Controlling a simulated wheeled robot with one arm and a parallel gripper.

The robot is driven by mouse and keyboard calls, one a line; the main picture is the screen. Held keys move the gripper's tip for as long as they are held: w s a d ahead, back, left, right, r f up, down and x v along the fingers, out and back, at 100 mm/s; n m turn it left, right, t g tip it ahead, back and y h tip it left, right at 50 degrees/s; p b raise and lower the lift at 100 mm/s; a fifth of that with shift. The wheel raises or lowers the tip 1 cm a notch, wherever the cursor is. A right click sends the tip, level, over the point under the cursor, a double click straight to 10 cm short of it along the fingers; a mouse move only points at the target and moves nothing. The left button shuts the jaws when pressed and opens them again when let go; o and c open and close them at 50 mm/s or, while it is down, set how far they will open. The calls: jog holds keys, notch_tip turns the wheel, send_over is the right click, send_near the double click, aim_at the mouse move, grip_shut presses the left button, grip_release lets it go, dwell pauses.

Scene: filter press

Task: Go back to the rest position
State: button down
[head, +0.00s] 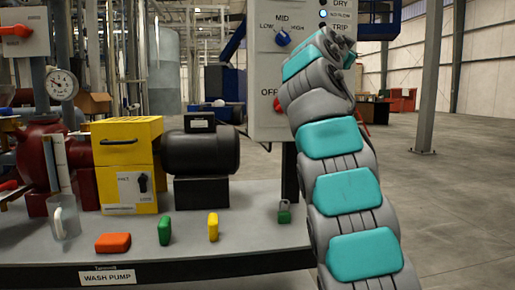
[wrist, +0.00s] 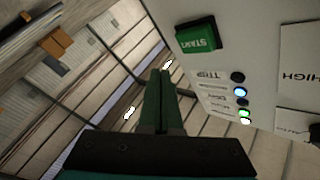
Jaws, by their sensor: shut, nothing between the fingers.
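My gripper (wrist: 160,85) shows in the wrist view with its two dark green fingers together and nothing between them. It is raised beside the white control panel (wrist: 238,65), and looks apart from it. A green START button (wrist: 198,38) and a column of indicator lights (wrist: 241,92) on the panel show to the right of the fingers. In the head view my arm rises at the right in front of the control panel (head: 268,70) and hides part of its right side; my gripper is hidden there.
The panel carries a blue selector knob (head: 282,37) and a red OFF control (head: 278,104). A yellow box (head: 125,150) stands behind. Open floor (head: 465,190) lies right.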

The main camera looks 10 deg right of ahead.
jog(key=s+a+f+n+g+y+p, duration=0.1)
jog(key=s+f+n+g+y+p, duration=0.3)
jog(key=f, duration=0.6)
jog(key=s+a+f+n+g+y+b, duration=0.15)
jog(key=s+f, duration=0.35)
jog(key=f, duration=0.5)
jog(key=s+a+f+n+g+y+p, duration=0.25)
jog(key=s+f, duration=0.25)
jog(key=f, duration=0.4)
jog(key=s+a+f+n+g+y+p, duration=0.1)
jog(key=s+a+f, duration=0.3)
jog(key=s+f, duration=0.4)
jog(key=s+a+f+n+g+y+p, duration=0.1)
jog(key=s+a+f+n+g, duration=0.3)
jog(key=s, duration=1.2)
jog(key=s+a+f+n+g+y+p, duration=0.1)
jog(key=s+a+f, duration=0.5)
jog(key=s+f, duration=0.6)
jog(key=shift+a+f+n+g+y, duration=0.25)
jog(key=shift+f+n+g+y, duration=0.1)
jog(key=shift+n+g+y, duration=0.7)
